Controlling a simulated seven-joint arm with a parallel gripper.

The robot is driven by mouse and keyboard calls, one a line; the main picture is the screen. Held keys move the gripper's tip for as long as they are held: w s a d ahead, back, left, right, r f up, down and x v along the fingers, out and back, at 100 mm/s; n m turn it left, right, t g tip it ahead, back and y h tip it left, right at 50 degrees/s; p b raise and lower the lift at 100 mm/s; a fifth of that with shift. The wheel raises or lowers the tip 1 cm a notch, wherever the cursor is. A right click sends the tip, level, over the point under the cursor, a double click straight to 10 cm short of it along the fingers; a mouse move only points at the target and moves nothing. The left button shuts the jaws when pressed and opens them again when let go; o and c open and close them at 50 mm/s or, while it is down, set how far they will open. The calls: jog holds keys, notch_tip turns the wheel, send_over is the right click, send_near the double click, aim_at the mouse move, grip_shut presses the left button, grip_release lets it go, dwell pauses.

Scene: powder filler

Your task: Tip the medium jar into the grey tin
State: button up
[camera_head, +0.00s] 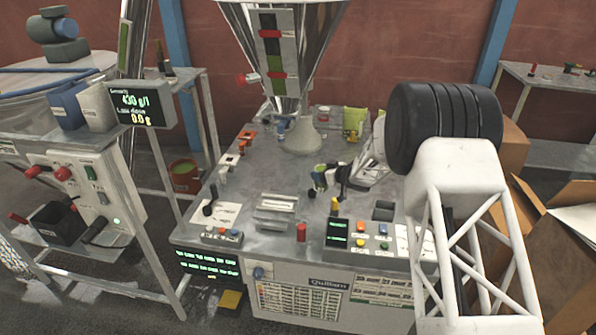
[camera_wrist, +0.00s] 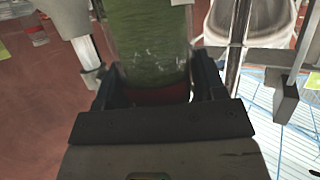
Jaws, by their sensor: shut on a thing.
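My gripper (camera_wrist: 154,78) is shut on a clear jar (camera_wrist: 150,45) with green contents in the wrist view. Its two dark fingers press on the jar's sides. A dark red band shows at the jar's near end; its far end runs out of the frame. In the head view my gripper (camera_head: 332,181) is small and hangs over the machine's table, right of the grey cone. The held jar is hard to make out there, and I cannot tell how far it tilts. I cannot pick out the grey tin for certain in either view.
The steel hopper (camera_head: 290,50) and its grey cone (camera_head: 302,135) stand at the table's back. A yellow-green box (camera_head: 354,120) is behind my gripper. A red cylinder (camera_head: 301,232) and a button panel (camera_head: 372,238) are at the front. A display (camera_head: 140,104) is at left; cardboard boxes (camera_head: 565,225) at right.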

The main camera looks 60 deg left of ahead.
jog(key=w+d+f+m+t, duration=0.3)
jog(key=w+d+m+t, duration=0.2)
jog(key=w+d, duration=1.1)
jog(key=d+t, duration=0.1)
jog(key=d, duration=0.1)
jog(key=shift+w+d, duration=0.15)
jog(key=shift+d, duration=0.25)
jog(key=shift+m, duration=0.4)
notch_tip(320, 180, down, 3)
jog(key=m+g, duration=0.3)
jog(key=m, duration=0.1)
jog(key=m+g, duration=0.3)
jog(key=m, duration=0.1)
jog(key=shift+r+g, duration=0.2)
jog(key=shift+g, duration=0.2)
jog(key=f+m+g, duration=0.1)
jog(key=w+f+m+g+y, duration=0.1)
jog(key=f+m, duration=0.1)
jog(key=shift+w+r+m+g+y, duration=0.15)
jog(key=shift+m+g+y, duration=0.1)
jog(key=shift+m, duration=0.35)
jog(key=shift+w+r+m+g+y, duration=0.15)
jog(key=shift+m+g, duration=0.1)
jog(key=shift+m, duration=0.35)
